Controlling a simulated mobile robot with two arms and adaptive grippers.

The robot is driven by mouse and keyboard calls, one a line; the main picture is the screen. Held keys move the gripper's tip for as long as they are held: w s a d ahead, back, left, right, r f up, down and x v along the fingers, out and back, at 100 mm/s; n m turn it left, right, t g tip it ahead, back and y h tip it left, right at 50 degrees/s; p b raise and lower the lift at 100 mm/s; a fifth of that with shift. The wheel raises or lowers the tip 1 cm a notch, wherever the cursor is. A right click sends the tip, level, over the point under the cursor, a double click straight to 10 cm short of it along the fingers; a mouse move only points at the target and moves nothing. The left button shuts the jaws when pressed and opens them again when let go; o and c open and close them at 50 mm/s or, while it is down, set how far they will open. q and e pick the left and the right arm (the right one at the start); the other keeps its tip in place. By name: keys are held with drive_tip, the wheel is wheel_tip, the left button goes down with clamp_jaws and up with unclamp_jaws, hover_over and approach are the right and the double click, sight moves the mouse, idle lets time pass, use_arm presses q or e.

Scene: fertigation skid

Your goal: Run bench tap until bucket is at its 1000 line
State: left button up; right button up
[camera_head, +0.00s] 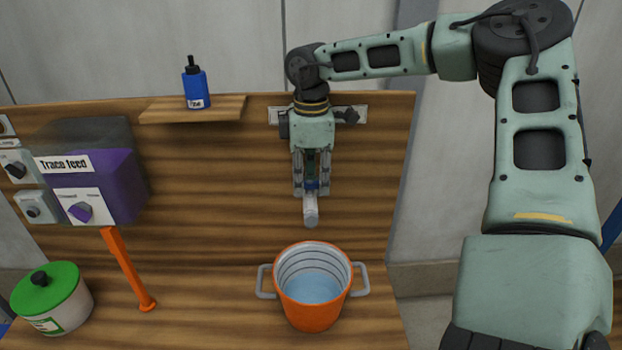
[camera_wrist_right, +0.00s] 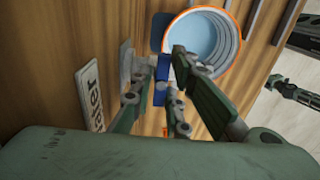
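The orange bucket (camera_head: 313,315) stands upright on the bench below the tap spout (camera_head: 311,212). Pale blue water lies inside, with several dark level lines showing on the wall above it; their numbers are unreadable. No stream shows between spout and bucket. My right gripper (camera_head: 312,182) points down at the tap on the back panel. Its fingers are apart, either side of the blue tap handle (camera_wrist_right: 162,82); I see no firm contact. The bucket also shows in the right wrist view (camera_wrist_right: 238,45).
A purple Trace feed box (camera_head: 120,185) with a knob hangs on the panel at left. A blue bottle (camera_head: 195,87) stands on the shelf (camera_head: 225,108). Bench between lever and bucket is clear.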

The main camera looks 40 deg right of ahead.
clamp_jaws()
drive_tip(key=shift+w+n+b, duration=0.1)
drive_tip(key=shift+n+b, duration=0.25)
drive_tip(key=shift+n, duration=0.35)
drive_tip(key=shift+s+r+n, duration=0.15)
drive_tip(key=shift+s+n, duration=0.1)
drive_tip(key=shift+n, duration=0.35)
drive_tip(key=shift+s+r+n, duration=0.15)
drive_tip(key=shift+s+n, duration=0.05)
drive_tip(key=shift+n, duration=0.4)
drive_tip(key=shift+c, duration=1.3)
unclamp_jaws()
drive_tip(key=shift+r, duration=0.1)
